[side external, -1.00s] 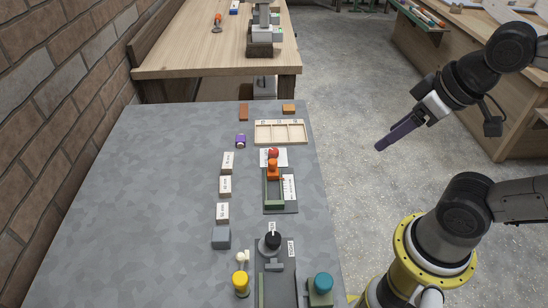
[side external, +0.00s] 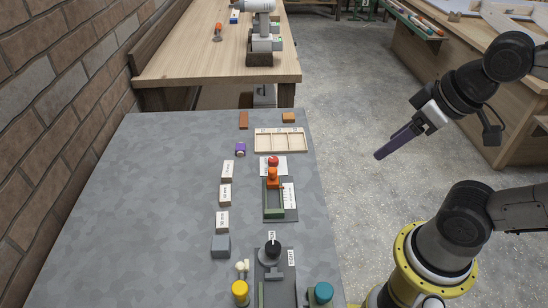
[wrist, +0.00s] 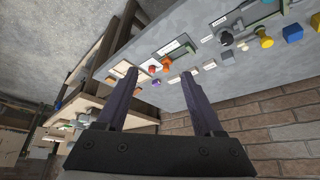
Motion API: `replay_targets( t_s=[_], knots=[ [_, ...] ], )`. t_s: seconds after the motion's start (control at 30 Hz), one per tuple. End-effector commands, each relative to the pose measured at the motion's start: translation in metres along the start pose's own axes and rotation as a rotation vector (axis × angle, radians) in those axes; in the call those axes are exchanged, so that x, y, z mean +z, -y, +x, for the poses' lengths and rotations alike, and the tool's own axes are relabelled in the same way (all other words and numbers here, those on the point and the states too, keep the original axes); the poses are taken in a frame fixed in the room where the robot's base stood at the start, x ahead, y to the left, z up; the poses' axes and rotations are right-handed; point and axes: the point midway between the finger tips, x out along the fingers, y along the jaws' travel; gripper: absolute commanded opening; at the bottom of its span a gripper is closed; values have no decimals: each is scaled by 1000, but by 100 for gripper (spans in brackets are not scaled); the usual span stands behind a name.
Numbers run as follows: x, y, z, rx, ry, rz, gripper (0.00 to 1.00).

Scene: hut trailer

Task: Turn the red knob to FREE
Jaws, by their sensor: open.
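The red knob (side external: 273,160) sits on a white plate (side external: 265,173) on the grey table, just behind an orange knob-like piece (side external: 272,177) on a green-framed fixture. In the wrist view the red knob (wrist: 152,69) shows small, between my fingers in the picture but well beyond them. Any marking such as FREE is too small to read. My gripper (side external: 379,156) has long dark purple fingers and hangs off the table's right side, apart from the knob. In the wrist view its fingers (wrist: 160,73) are spread, with nothing between them.
A wooden compartment tray (side external: 281,151) lies behind the knob. A black knob (side external: 272,247), a yellow knob (side external: 240,291) and a teal knob (side external: 323,291) stand at the front. Small labelled blocks (side external: 225,195) line the middle. The table's left side is clear.

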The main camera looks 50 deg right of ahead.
Motion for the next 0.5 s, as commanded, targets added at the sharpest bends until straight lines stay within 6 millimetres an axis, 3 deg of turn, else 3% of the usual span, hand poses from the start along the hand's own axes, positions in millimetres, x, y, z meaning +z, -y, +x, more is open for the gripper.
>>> replay_targets(
  t_s=[0.17, 0.3, 0.5],
  knots=[
    [-8, 0, -8, -1, -13, 137, 69],
    [-43, 0, -22, -4, -28, 313, 69],
    [-96, 0, -22, 6, 9, 512, 69]
  ],
)
